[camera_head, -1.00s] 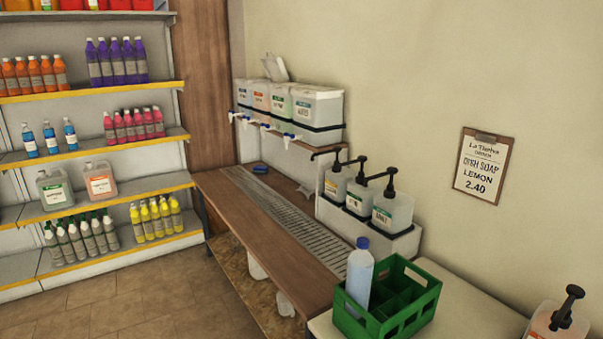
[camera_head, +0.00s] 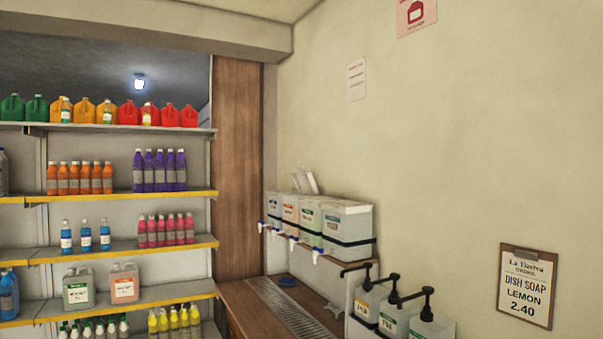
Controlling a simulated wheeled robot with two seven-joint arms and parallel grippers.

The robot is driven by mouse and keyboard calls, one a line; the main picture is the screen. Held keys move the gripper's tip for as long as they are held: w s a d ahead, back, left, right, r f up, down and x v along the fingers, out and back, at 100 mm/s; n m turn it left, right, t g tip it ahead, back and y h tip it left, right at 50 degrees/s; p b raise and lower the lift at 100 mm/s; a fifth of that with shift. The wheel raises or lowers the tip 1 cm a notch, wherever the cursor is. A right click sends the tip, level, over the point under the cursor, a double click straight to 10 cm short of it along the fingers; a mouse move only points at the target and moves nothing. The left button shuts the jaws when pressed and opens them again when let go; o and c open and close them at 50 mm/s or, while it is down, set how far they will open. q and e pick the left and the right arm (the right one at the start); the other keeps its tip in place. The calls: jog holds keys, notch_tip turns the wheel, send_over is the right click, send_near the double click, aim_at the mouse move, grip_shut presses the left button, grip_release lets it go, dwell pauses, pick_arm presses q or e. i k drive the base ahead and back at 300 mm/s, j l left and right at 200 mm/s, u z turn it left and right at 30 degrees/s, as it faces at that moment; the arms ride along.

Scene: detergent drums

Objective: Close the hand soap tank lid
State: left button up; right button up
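A row of several white tanks with taps stands on a wall shelf in the middle of the view. The nearest tank (camera_head: 346,227) has its lid down, and the tank just behind it (camera_head: 309,216) has a green-marked label. One lid (camera_head: 306,181) stands raised and tilted above the middle of the row. I cannot tell for certain which tank it belongs to. The tank labels are too small to read, so I cannot tell which tank is hand soap. Neither of my grippers is in view.
A wooden counter with a metal grate (camera_head: 293,310) runs below the tanks. Pump bottles (camera_head: 398,317) stand in front of them at the lower right. Shelves of bottles (camera_head: 160,172) fill the left. A dish soap sign (camera_head: 526,287) hangs on the right wall.

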aim_at(304, 181)
jog(key=i+j+u, duration=0.45)
jog(key=i, duration=0.2)
jog(key=i+j+u, duration=0.15)
jog(key=i+u, duration=0.35)
jog(key=i, duration=1.35)
jog(key=i+z, duration=0.4)
jog(key=i+j+z, duration=0.2)
jog(key=z, duration=0.15)
jog(key=i+j+z, duration=0.25)
jog(key=z, duration=0.15)
jog(key=i+j+z, duration=0.4)
jog(key=k+l, duration=0.05)
